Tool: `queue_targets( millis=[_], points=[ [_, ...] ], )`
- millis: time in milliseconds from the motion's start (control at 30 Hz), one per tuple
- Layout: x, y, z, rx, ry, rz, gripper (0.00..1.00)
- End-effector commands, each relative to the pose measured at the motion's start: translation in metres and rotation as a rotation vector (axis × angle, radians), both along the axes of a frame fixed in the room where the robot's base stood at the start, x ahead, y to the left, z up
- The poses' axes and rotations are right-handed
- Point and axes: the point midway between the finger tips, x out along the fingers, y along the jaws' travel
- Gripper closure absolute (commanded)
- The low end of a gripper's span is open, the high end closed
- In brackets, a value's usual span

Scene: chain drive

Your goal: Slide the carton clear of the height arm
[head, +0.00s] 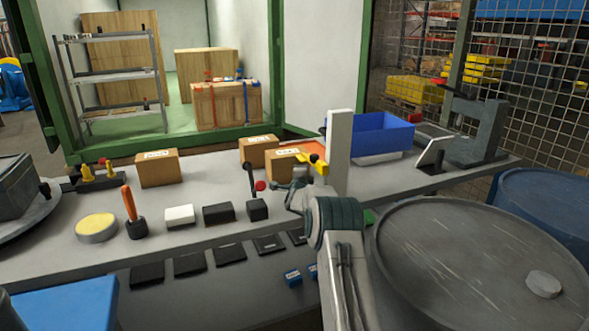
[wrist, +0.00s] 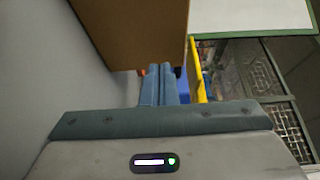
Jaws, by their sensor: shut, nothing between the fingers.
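A brown carton with a white label (head: 284,164) stands on the grey bench, left of a white post (head: 339,150). The yellow height arm (head: 319,164) juts from the post at the carton's right end. I cannot tell whether they touch. My gripper (head: 292,184) is shut and empty, just in front of the carton. In the wrist view, the closed fingers (wrist: 160,72) reach up to the lower edge of the carton (wrist: 130,32); contact is unclear. The yellow arm (wrist: 196,70) shows just right of the fingers there. The carton's lower front is partly hidden by my gripper.
A second carton (head: 258,149) stands close behind on the left, and another (head: 157,168) farther left. A lever with a red knob (head: 258,200) stands left of my gripper. A blue bin (head: 368,135) is right of the post. A drum (head: 480,240) is at front right.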

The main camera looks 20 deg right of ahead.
Motion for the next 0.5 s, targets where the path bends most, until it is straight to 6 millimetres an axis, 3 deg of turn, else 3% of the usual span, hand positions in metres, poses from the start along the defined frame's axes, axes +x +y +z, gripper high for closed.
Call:
queue_targets(
  millis=[200, 500],
  points=[
    [0.022, 0.011, 0.0, 0.0, 0.0, 0.003, 1.0],
    [0.033, 0.015, 0.0, 0.0, 0.0, 0.003, 1.0]
  ],
)
